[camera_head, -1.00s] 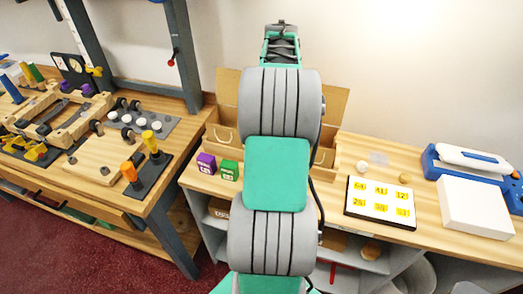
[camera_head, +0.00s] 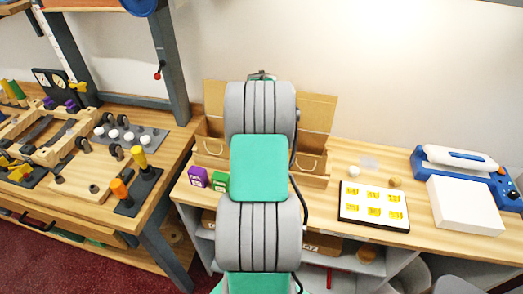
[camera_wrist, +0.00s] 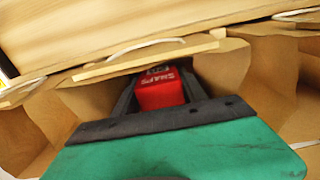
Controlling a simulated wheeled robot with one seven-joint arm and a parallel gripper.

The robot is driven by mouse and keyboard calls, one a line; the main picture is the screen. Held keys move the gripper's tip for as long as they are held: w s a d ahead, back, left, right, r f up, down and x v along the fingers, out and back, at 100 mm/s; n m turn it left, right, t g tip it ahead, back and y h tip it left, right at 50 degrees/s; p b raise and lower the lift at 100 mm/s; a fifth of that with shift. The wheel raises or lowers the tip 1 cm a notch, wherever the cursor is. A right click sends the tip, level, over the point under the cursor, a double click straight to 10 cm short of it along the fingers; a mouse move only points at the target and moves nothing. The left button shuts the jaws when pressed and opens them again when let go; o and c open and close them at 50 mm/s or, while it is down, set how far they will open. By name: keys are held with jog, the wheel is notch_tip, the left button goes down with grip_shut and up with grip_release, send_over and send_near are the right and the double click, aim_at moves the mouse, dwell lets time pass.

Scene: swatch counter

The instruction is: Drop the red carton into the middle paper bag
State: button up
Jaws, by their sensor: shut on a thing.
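The red carton (camera_wrist: 160,92), with white lettering, shows in the wrist view. My gripper (camera_wrist: 157,86) is shut on it, with dark fingers on both sides. Both are at the mouth of a brown paper bag (camera_wrist: 215,62) with a pale handle; how deep the carton sits is unclear. In the head view, paper bags stand in a row against the wall. The left bag (camera_head: 208,151) and the right bag (camera_head: 313,164) show beside my arm. My arm hides the middle of the row, the gripper and the red carton there.
A purple carton (camera_head: 198,177) and a green carton (camera_head: 219,182) stand on the counter in front of the bags. To the right lie a board with yellow labels (camera_head: 374,207), a white box (camera_head: 464,206) and a blue device (camera_head: 430,165). A workbench stands at left.

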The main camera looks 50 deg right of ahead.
jog(key=shift+f+b, duration=0.4)
jog(key=shift+f, duration=0.2)
jog(key=o, duration=1.5)
jog(key=shift+o, duration=0.2)
jog(key=shift+r, duration=0.1)
